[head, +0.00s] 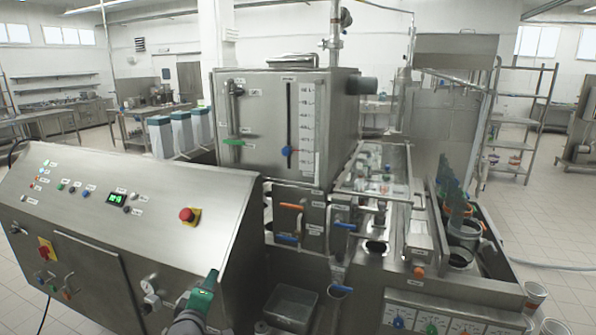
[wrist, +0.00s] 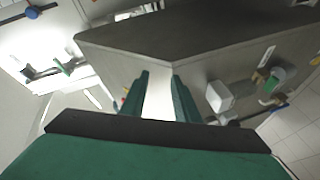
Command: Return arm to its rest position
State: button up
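My gripper (head: 205,290) shows green at the bottom of the head view, in front of the lower right part of the sloped control panel (head: 120,205). In the wrist view its two green fingers (wrist: 159,82) stand apart with a gap between them. The gripper is open and I see nothing held in it. The edge of a grey metal housing (wrist: 180,38) lies beyond the fingertips. Most of my arm is out of view.
The steel tank (head: 265,125) with levers rises behind. A conveyor with dark cups (head: 463,235) is at the right.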

jog(key=s+d+f+m+g+y, duration=0.15)
jog(key=s+d+f, duration=0.25)
jog(key=s+f, duration=0.5)
jog(key=s+d+f+m+t, duration=0.1)
jog(key=s+d+f+m, duration=0.25)
jog(key=s+f, duration=0.6)
jog(key=s+d+f+m, duration=0.2)
jog(key=s+d+f, duration=0.2)
jog(key=s, duration=0.2)
jog(key=s+d+f+m, duration=0.1)
jog(key=s+d+f, duration=0.25)
jog(key=s, duration=0.35)
jog(key=s+d+r+m, duration=0.2)
jog(key=s+d, duration=0.1)
jog(key=s, duration=0.4)
jog(key=s+d+r+m+h, duration=0.1)
jog(key=s+d+r+m, duration=0.1)
jog(key=s, duration=0.4)
jog(key=s+d+r+m+h, duration=0.1)
jog(key=s+d+r+m, duration=0.1)
jog(key=s, duration=0.5)
jog(key=shift+s+d+r, duration=0.3)
jog(key=shift+s+d, duration=0.05)
jog(key=shift+d, duration=0.45)
jog(key=shift+w, duration=0.1)
